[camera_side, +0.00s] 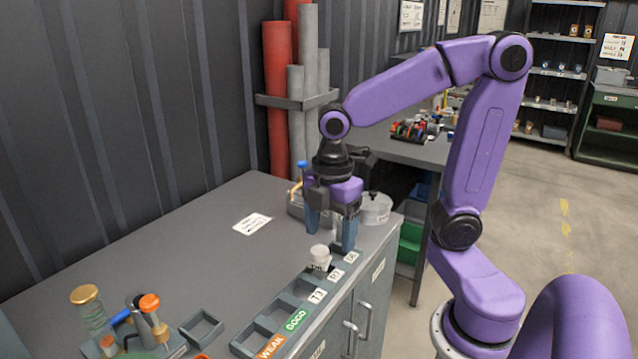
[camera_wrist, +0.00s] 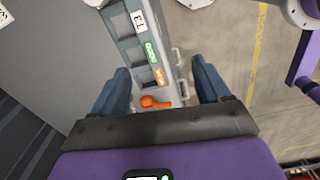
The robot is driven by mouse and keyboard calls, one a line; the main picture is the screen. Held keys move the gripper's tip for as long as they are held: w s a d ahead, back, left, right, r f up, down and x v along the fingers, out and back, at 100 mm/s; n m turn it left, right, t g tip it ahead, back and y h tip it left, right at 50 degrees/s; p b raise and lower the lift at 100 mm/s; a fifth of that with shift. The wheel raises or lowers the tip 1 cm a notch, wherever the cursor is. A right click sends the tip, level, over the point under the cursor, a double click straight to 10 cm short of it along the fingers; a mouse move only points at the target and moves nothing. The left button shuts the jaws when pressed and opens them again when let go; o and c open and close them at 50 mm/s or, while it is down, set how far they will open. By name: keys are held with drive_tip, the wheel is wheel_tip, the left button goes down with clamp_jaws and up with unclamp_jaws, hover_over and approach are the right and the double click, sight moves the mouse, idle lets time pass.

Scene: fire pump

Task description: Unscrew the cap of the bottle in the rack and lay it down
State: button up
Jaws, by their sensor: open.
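A clear bottle with a gold cap (camera_side: 86,293) stands upright at the lower left of the side view. The cap sits on the bottle (camera_side: 93,318), whose base is at a grey rack (camera_side: 95,350) partly cut off by the frame edge. My gripper (camera_side: 331,238) is far to the right of it, pointing down over the bench's far end. Its two blue fingers are wide apart with nothing seen between them. In the wrist view the fingers of my gripper (camera_wrist: 161,80) are also spread and empty. I cannot make out the gold-capped bottle there.
A labelled grey tray (camera_side: 270,325) runs along the bench edge, with a small white-topped container (camera_side: 319,257) near my gripper. An orange-topped item (camera_side: 150,305) stands close to the gold-capped bottle. A clear lidded jar (camera_side: 375,208) is behind my gripper.

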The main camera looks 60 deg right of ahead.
sight(320, 251)
drive_tip(key=w+d+r+n, duration=0.3)
drive_tip(key=w+d+n, duration=0.1)
drive_tip(key=w+d, duration=0.55)
drive_tip(key=f, duration=1.7)
drive_tip(key=shift+s+d+f, duration=0.1)
drive_tip(key=shift+s+d, duration=0.25)
drive_tip(key=c, duration=1.1)
drive_tip(key=shift+o, duration=0.7)
drive_tip(key=shift+n, duration=2.3)
drive_tip(key=shift+c, duration=0.4)
